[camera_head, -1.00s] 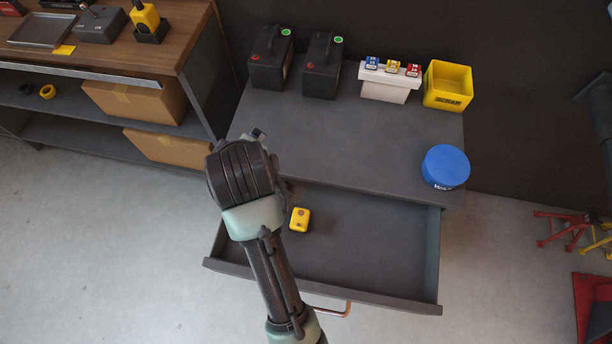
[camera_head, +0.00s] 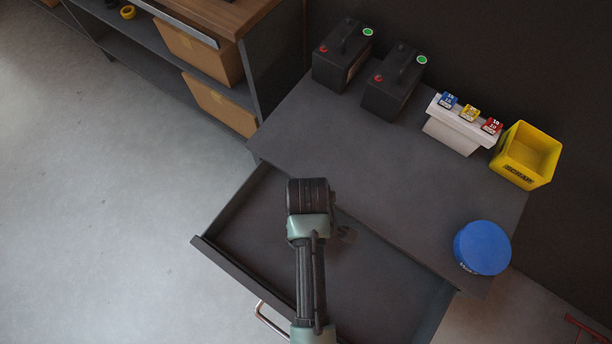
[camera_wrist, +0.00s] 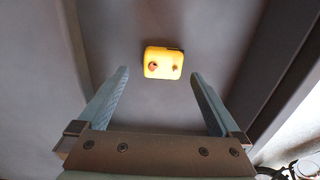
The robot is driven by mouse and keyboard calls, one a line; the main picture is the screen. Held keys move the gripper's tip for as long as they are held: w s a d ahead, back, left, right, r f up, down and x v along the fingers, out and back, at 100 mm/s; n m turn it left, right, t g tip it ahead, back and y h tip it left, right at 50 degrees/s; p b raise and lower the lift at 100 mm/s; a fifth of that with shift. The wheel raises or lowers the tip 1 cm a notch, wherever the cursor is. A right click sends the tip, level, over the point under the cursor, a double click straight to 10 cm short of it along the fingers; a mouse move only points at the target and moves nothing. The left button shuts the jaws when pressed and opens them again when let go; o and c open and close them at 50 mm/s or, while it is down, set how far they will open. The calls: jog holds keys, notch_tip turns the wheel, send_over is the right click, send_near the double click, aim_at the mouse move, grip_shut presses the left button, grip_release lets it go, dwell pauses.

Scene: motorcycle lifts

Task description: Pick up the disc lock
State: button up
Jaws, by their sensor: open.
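The disc lock (camera_wrist: 163,62) is a small yellow block with two dark round spots on its face. In the wrist view it lies on the floor of the open grey drawer (camera_head: 390,285). My gripper (camera_wrist: 160,90) is open and empty. Its two fingers point toward the drawer floor, and the lock shows between and just beyond the fingertips, apart from them.
The drawer's walls surround the lock. On the cabinet top stand two black batteries (camera_head: 392,85), a white holder (camera_head: 452,135), a yellow bin (camera_head: 525,155) and a blue round tub (camera_head: 482,248). A shelf unit (camera_head: 275,60) stands at the left.

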jog(key=shift+s+a+f+b, duration=0.1)
jog(key=shift+f+b, duration=0.15)
jog(key=shift+f, duration=1.15)
jog(key=shift+s+a+f+b, duration=0.1)
jog(key=shift+f+b, duration=0.15)
jog(key=shift+f, duration=1.1)
grip_shut()
jog(key=shift+r, duration=0.1)
